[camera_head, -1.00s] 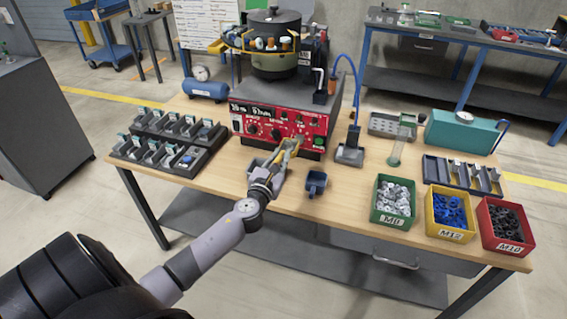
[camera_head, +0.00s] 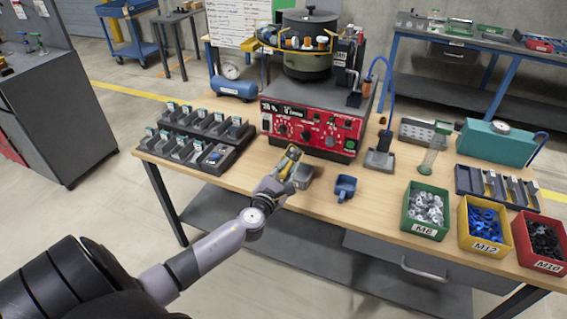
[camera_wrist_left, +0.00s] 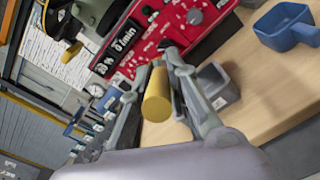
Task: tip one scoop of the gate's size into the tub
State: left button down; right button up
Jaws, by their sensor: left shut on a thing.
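My left gripper (camera_head: 290,162) is shut on a yellow cylinder (camera_wrist_left: 157,95), held above the table in front of the red feeder panel. The cylinder shows between the fingers in the left wrist view; what it belongs to is unclear. A grey open box (camera_head: 303,179), likely the tub, stands on the table just right of the gripper; it also shows in the left wrist view (camera_wrist_left: 220,92). A blue scoop (camera_head: 345,187) lies on the table to its right. Green M8 (camera_head: 424,231), yellow M12 (camera_head: 483,246) and red M10 (camera_head: 547,265) bins hold parts. My right gripper is out of view.
The bowl feeder (camera_head: 308,72) stands at the back on its red control box (camera_head: 316,135). A dark rack (camera_head: 181,150) is at the left, a slotted holder (camera_head: 487,198) and teal case (camera_head: 492,144) at the right. The front middle of the table is clear.

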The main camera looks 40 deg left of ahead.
pick_arm(q)
jog(key=shift+r+m+p, duration=0.35)
jog(key=shift+m+p, duration=0.35)
jog(key=shift+p, duration=0.05)
jog(key=n, duration=0.1)
jog(key=r+n, duration=0.1)
jog(key=n, duration=0.1)
jog(key=shift+s+a+r, duration=0.1)
jog(key=shift+a+r, duration=0.15)
jog(key=shift+a, duration=0.15)
jog(key=n, duration=0.1)
jog(key=a+r+n, duration=0.1)
jog(key=n, duration=0.1)
jog(key=shift+s+r, duration=0.15)
jog(key=shift+r, duration=0.15)
jog(key=shift+d, duration=0.1)
